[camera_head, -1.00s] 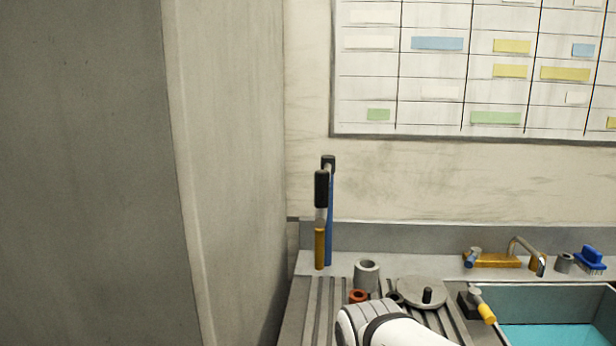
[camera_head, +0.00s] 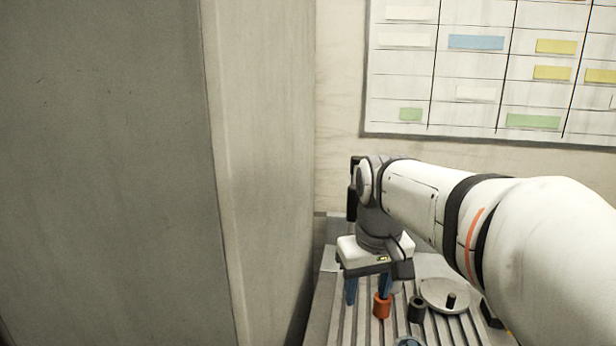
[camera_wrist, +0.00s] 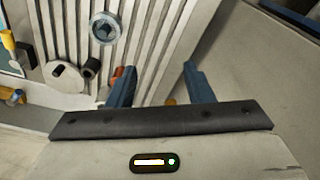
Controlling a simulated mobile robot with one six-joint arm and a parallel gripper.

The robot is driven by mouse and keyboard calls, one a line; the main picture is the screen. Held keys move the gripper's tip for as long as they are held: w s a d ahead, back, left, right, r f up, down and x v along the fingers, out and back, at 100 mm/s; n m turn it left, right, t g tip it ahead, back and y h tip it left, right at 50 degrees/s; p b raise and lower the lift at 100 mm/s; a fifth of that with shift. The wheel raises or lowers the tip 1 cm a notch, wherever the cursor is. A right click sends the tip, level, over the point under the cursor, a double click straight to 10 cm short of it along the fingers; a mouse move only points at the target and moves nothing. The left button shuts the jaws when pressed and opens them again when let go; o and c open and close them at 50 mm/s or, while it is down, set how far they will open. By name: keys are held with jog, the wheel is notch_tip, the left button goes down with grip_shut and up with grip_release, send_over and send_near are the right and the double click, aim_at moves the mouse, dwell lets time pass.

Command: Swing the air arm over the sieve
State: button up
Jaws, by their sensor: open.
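A dark upright piece (camera_head: 352,190) shows behind my wrist in the head view; it is the top of a post-like fixture that may be the air arm. Its lower part is hidden by my arm. I cannot pick out a sieve for certain; a flat grey disc with a black knob (camera_head: 445,295) lies on the ribbed board. My gripper (camera_head: 368,287) is open, fingers pointing down over the board, in front of the fixture. In the wrist view the open blue fingers (camera_wrist: 159,68) hold nothing between them, and the disc (camera_wrist: 65,78) lies to their left.
An orange ring (camera_head: 382,306) stands close by the right finger, with a dark ring (camera_head: 416,310) beside it. A grey round fitting (camera_wrist: 105,28) and a yellow handle (camera_wrist: 9,41) show in the wrist view. A grey wall panel (camera_head: 265,170) closes off the left side.

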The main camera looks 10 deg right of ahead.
notch_tip(320, 180, up, 18)
jog(key=n+g+p, duration=0.1)
jog(key=n+p, duration=0.1)
jog(key=p, duration=0.3)
send_over(353, 203)
jog(key=w, duration=0.2)
jog(key=shift+s+d, duration=0.2)
jog(key=shift+d, duration=0.1)
jog(key=shift+f, duration=3.75)
jog(key=shift+c, duration=0.5)
grip_shut()
